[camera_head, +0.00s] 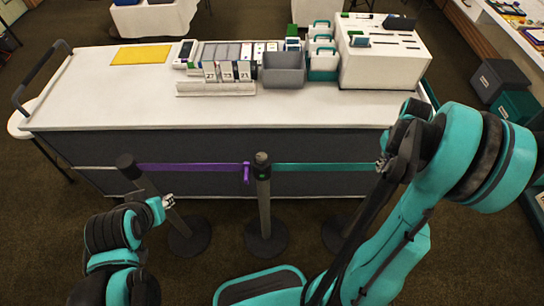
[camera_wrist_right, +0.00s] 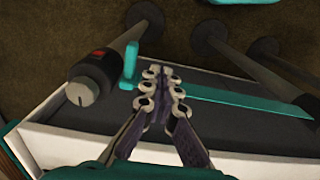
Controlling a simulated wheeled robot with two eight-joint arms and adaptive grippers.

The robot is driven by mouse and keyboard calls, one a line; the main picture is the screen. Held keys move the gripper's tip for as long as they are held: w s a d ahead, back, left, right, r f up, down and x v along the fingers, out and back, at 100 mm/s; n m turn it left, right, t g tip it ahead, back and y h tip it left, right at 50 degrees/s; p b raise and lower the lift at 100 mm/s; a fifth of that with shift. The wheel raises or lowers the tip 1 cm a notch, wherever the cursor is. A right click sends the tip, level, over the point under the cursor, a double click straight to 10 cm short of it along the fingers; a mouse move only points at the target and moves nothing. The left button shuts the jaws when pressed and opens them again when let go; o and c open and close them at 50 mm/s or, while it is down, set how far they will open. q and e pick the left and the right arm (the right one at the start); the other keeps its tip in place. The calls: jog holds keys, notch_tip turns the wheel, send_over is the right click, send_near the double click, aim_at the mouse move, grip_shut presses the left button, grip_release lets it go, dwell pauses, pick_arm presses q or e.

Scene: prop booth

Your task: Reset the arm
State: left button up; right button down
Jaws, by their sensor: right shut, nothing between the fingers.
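My right gripper (camera_head: 382,163) is in front of the counter's right part in the head view, above the floor by the barrier. In the right wrist view its fingertips (camera_wrist_right: 160,72) are together with nothing between them. The teal arm behind it bends up at the right. My left gripper (camera_head: 168,201) is low at the left in the head view, near the left barrier post. It is too small there to tell whether its fingers are open or shut.
A white-topped counter (camera_head: 110,98) carries card stands, a grey bin (camera_head: 284,70) and a white slotted box (camera_head: 385,65). Posts with a purple belt (camera_head: 190,167) and a teal belt (camera_head: 320,167) stand before it. Dark crates (camera_head: 497,80) stand at right.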

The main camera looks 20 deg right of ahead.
jog(key=a+r+n+t, duration=0.1)
jog(key=a+r+t, duration=0.2)
jog(key=a, duration=1.2)
jog(key=a+r+n+t+b, duration=0.1)
jog(key=a+r+t, duration=0.3)
jog(key=a+r, duration=0.4)
jog(key=a+n, duration=0.1)
jog(key=a, duration=0.6)
jog(key=shift+a+r, duration=0.2)
jog(key=shift+a, duration=0.15)
jog(key=shift+s, duration=0.1)
